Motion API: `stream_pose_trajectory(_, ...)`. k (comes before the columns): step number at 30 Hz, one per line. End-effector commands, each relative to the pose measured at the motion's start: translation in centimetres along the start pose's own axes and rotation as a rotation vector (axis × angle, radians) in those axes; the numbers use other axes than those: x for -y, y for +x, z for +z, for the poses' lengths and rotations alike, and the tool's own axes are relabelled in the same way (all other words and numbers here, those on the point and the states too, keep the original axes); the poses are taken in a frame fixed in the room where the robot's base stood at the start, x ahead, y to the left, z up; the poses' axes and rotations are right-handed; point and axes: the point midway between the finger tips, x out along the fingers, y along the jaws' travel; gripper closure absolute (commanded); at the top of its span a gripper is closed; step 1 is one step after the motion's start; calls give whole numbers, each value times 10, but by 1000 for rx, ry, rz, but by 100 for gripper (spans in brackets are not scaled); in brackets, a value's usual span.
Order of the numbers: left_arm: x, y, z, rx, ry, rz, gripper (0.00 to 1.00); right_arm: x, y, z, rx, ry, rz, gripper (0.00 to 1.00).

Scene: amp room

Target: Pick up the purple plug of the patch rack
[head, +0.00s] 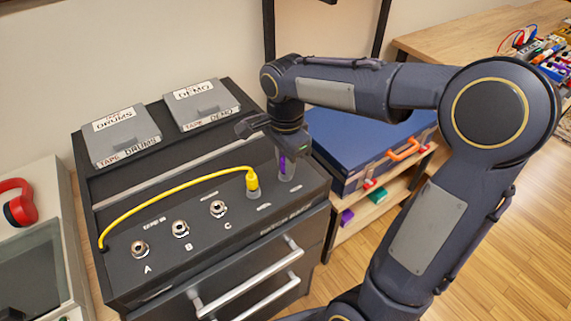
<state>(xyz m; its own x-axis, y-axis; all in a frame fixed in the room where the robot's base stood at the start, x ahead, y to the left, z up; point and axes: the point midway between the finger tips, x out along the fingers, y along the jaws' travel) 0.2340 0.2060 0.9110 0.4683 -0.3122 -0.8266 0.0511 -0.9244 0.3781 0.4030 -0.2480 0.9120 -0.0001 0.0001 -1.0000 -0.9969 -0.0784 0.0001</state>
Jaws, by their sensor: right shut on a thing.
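The patch rack (160,271) is a black unit with a sloped top and jacks labelled A, B and C. The purple plug (282,164) stands upright at the right end of its panel, above or in a clear holder (287,182). My right gripper (283,152) comes down on it from above and is shut on it. The gripper covers the plug's upper part. I cannot tell whether the plug is clear of the holder. A yellow plug (252,180) with a yellow cable stands just left of it. My left gripper is not in view.
Two tape boxes, DRUMS (121,136) and DEMO (200,104), lie at the rack's back. A blue case (350,145) with orange handle stands on a shelf to the right. Red headphones (19,203) lie at far left. Jacks A, B and C look empty.

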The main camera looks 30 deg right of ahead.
Motion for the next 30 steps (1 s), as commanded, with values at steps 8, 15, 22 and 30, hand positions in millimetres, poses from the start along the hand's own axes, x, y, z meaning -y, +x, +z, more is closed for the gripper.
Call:
stream_pose_trajectory(8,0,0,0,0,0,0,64,0,0,0,0,0,-1,100)
stream_pose_trajectory(15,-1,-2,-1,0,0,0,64,1,-14,0,0,0,-3,100)
stream_pose_trajectory(22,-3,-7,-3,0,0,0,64,-14,-54,9,1,-2,-7,100)
stream_pose_trajectory(30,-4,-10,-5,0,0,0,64,-67,-104,39,0,-4,-6,100)
